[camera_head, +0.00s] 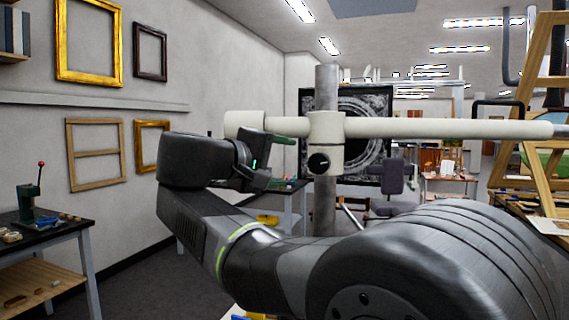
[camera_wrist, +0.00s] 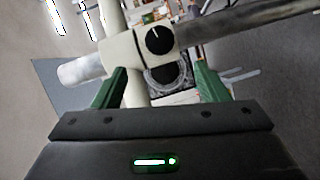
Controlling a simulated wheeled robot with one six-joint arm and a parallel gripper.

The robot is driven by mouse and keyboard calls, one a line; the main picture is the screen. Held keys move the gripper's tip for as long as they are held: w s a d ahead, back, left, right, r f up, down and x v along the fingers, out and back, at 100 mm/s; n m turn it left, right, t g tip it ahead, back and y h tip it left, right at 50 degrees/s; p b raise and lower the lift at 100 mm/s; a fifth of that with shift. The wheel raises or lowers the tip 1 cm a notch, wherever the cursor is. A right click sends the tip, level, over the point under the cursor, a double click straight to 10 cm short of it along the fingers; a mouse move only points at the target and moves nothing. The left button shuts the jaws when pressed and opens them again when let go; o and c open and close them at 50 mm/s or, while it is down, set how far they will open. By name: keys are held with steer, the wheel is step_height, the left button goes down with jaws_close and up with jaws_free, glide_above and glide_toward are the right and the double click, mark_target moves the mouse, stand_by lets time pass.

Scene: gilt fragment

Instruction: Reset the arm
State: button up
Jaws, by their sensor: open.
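My gripper (camera_head: 287,160) is open at the end of my raised arm, left of the middle in the head view. In the wrist view its two green fingers stand wide apart, and the gripper (camera_wrist: 160,80) holds nothing that I can see. In the wrist view the clamp block (camera_wrist: 133,52) shows just beyond the fingers. I cannot tell the exact gap between fingers and stand.
The cream crossbar (camera_head: 440,128) reaches far right. A workbench (camera_head: 60,235) with a small press stands at left. Gilt and wooden frames (camera_head: 90,42) hang on the left wall. A wooden easel (camera_head: 540,110) stands at right. Dark floor (camera_head: 150,285) is open at lower left.

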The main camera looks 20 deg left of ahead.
mark_target(318, 164)
steer(key=p+x, duration=0.1)
steer(key=x, duration=1.3)
steer(key=shift+r, duration=0.2)
